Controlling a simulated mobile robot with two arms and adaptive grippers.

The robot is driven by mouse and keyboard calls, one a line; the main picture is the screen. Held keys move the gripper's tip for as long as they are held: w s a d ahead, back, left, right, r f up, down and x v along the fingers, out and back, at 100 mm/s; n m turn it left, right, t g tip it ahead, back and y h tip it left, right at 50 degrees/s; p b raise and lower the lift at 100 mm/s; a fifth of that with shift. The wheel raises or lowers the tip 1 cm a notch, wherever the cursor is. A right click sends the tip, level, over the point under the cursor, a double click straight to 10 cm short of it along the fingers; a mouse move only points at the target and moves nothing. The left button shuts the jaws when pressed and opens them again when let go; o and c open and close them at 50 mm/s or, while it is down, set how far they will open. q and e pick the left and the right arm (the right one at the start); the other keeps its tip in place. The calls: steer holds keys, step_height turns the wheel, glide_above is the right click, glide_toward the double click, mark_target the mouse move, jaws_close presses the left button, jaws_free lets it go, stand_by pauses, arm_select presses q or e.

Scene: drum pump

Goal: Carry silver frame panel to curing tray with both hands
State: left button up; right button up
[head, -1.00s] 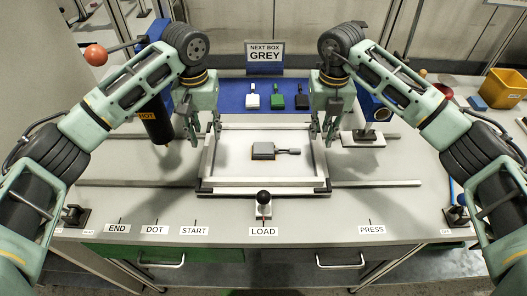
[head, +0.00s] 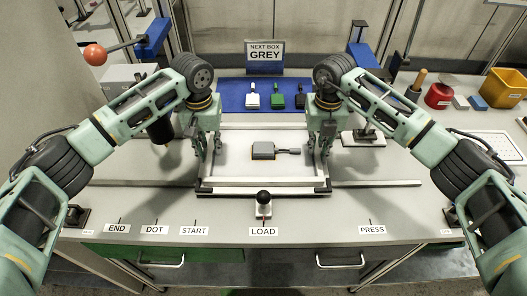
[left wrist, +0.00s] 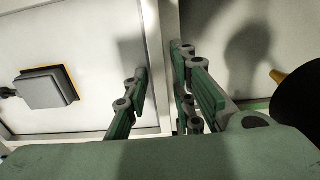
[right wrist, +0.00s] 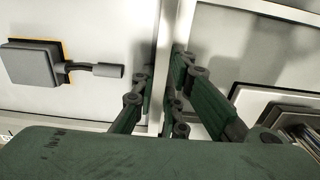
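The silver frame panel (head: 228,160), a pale sheet in a silver frame, lies flat on the bench behind the LOAD label, with a grey box with a short handle (head: 263,150) on it. My left gripper (head: 209,148) is at its left side rail, its fingers open on either side of the rail (left wrist: 162,60). My right gripper (head: 320,148) is at the right rail (right wrist: 172,60), also open with a finger on each side. I cannot tell whether the fingers touch the rails. A white dotted tray (head: 505,145), perhaps the curing tray, lies at the far right.
A lever knob (head: 264,197) stands at the panel's front edge. A blue mat (head: 232,97) with several small handled boxes lies behind it. A dark cylinder (head: 160,130) stands left; a press-like stand (head: 362,135) stands right. A yellow bin (head: 503,88) is at the back right.

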arm_select(q)
jaws_close()
arm_select(e)
jaws_close()
arm_select(q)
steer(key=shift+w+r, duration=0.1)
steer(key=shift+r, duration=0.1)
arm_select(e)
steer(key=shift+w+r, duration=0.1)
steer(key=shift+r, duration=0.15)
